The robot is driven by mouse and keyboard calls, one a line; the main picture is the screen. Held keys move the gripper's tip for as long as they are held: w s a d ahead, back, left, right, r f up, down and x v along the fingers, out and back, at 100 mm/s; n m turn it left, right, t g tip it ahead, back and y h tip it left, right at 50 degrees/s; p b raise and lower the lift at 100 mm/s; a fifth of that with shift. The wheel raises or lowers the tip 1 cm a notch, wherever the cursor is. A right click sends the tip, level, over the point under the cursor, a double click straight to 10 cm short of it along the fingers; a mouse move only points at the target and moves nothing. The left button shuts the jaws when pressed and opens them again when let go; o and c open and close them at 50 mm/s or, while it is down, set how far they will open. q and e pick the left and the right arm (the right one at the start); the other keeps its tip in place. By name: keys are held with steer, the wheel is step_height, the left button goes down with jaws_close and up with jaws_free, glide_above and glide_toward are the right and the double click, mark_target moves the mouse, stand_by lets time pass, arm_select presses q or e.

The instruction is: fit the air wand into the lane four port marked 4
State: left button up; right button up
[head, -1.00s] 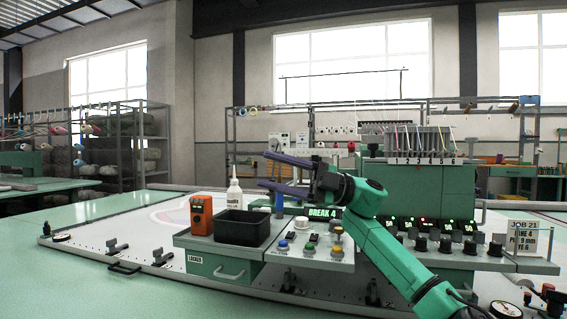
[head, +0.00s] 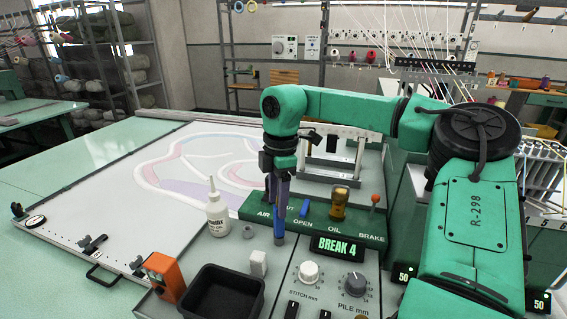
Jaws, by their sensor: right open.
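My right gripper (head: 277,212) points down over the console, its jaws open, beside the word AIR. A small blue lever (head: 305,208) stands beside the word OPEN. At the right edge, a numbered row on the machine (head: 545,222) shows partly; my right arm covers much of it, and I cannot make out the port marked 4. My left gripper is not in view.
A white bottle (head: 217,214), an orange device (head: 163,275), a black tray (head: 205,296) and a white block (head: 258,263) stand left of the BREAK 4 display (head: 338,248). An amber oiler (head: 339,204) and a red-knobbed brake lever (head: 375,199) stand behind it.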

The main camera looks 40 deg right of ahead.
mark_target(280, 236)
steer(key=shift+d+r, duration=0.25)
steer(key=f, duration=0.1)
steer(key=f+b, duration=0.1)
steer(key=a+f+b, duration=0.1)
steer(key=shift+s+h, duration=0.3)
steer(key=shift+s, duration=0.1)
steer(key=f+b, duration=0.4)
steer(key=f, duration=0.1)
steer(key=shift+w+d+f, duration=0.2)
steer(key=shift+d, duration=0.05)
steer(key=shift+s+a+r, duration=0.2)
steer(key=shift+s+a, duration=0.05)
steer(key=shift+s, duration=0.1)
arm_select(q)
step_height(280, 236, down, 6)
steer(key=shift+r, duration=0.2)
arm_select(e)
steer(key=shift+f, duration=0.1)
